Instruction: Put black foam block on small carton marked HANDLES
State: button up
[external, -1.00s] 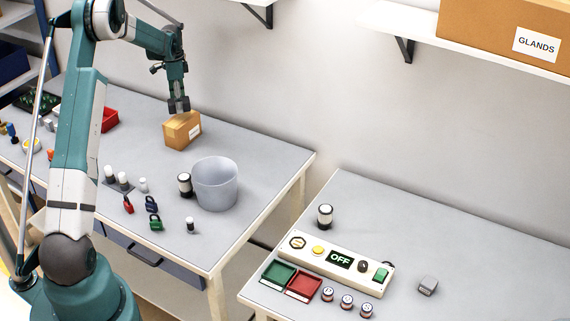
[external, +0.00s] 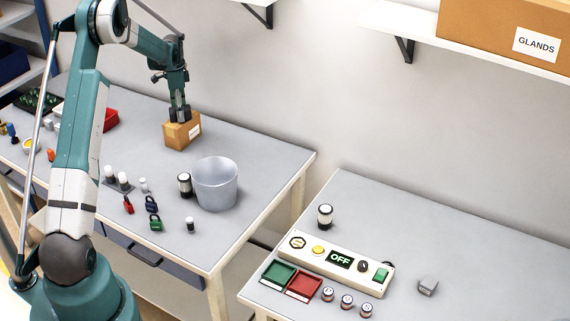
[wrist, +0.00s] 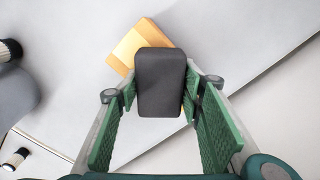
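The small carton (external: 178,137) is a brown box with a white label, standing on the left table near the wall; the label's text is too small to read. In the wrist view the carton (wrist: 128,48) shows partly behind the block. My gripper (external: 180,114) is just over the carton's top. The black foam block (wrist: 160,82) is between the green finger pads of my gripper (wrist: 160,100), which are shut on its sides. The block looks very close to or touching the carton's top; I cannot tell which.
A grey bucket (external: 215,185) and a black-and-white cylinder (external: 185,184) stand in front of the carton. Padlocks (external: 152,204) lie nearby, and a red bin (external: 109,119) is to the left. The right table holds a control panel (external: 340,262) reading OFF. The table right of the carton is clear.

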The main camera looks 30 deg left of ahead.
jog(key=o, duration=0.3)
jog(key=shift+o, duration=0.2)
jog(key=shift+r, duration=0.2)
notch_tip(320, 180, up, 12)
dwell(0.5)
dwell(0.6)
jog(key=shift+d+r, duration=0.1)
